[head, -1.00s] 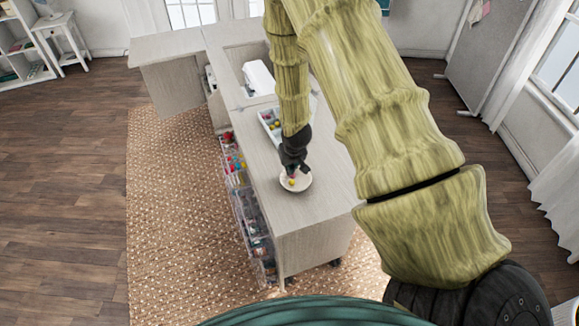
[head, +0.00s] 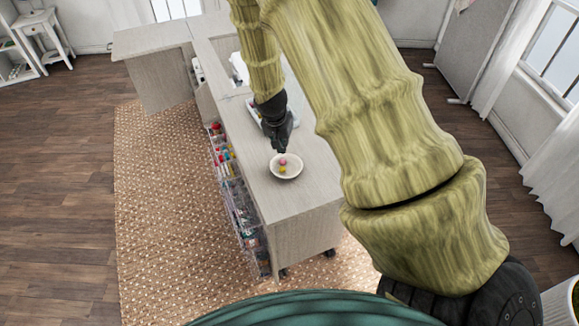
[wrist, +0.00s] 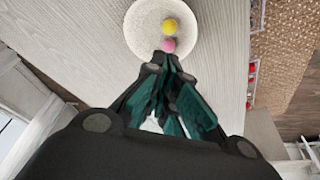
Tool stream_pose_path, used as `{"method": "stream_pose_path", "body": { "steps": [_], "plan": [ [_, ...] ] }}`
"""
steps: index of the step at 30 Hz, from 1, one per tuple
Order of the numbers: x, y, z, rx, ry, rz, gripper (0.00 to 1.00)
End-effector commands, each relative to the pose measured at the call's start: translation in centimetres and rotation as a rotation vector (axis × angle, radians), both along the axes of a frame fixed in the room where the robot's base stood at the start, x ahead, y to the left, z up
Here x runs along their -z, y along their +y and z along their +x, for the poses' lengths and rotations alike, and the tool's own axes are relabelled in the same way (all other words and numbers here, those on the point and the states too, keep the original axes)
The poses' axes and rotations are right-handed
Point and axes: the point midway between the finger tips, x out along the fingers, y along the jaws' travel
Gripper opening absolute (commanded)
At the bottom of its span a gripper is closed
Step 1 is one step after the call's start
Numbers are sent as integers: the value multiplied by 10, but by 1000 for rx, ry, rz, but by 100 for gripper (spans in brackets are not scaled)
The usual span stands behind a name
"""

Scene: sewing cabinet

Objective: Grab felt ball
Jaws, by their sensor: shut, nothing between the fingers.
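A pink felt ball (head: 283,162) and a yellow felt ball (head: 282,170) lie in a small white bowl (head: 297,172) on the near end of the cabinet top. In the wrist view the bowl (wrist: 138,38) is at the top, with the yellow ball (wrist: 170,25) above the pink ball (wrist: 168,45). My gripper (head: 283,150) is just beyond the bowl in the head view. Its fingers (wrist: 168,60) are shut and empty. The fingertips appear close to the pink ball in the wrist view; I cannot tell whether they touch it.
The sewing cabinet top (head: 300,205) is clear around the bowl. A tray (head: 254,108) is partly hidden behind my arm, and a white sewing machine (head: 238,68) stands farther back. Clear bins with colourful items (head: 240,205) line the cabinet's left side. A woven rug (head: 165,200) lies below.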

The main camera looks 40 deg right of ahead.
Motion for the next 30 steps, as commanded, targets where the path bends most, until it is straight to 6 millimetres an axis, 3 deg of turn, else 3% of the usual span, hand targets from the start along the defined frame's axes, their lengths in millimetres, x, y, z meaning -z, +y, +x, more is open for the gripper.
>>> {"method": "stream_pose_path", "body": {
  "steps": [2,12,20,30],
  "plan": [
    [10,0,1,123,-6,-9,0],
    [1,3,-3,511,-31,-32,0],
    [5,1,-4,553,-31,-34,0],
    [43,-12,-4,552,-31,-34,0]
  ]
}}
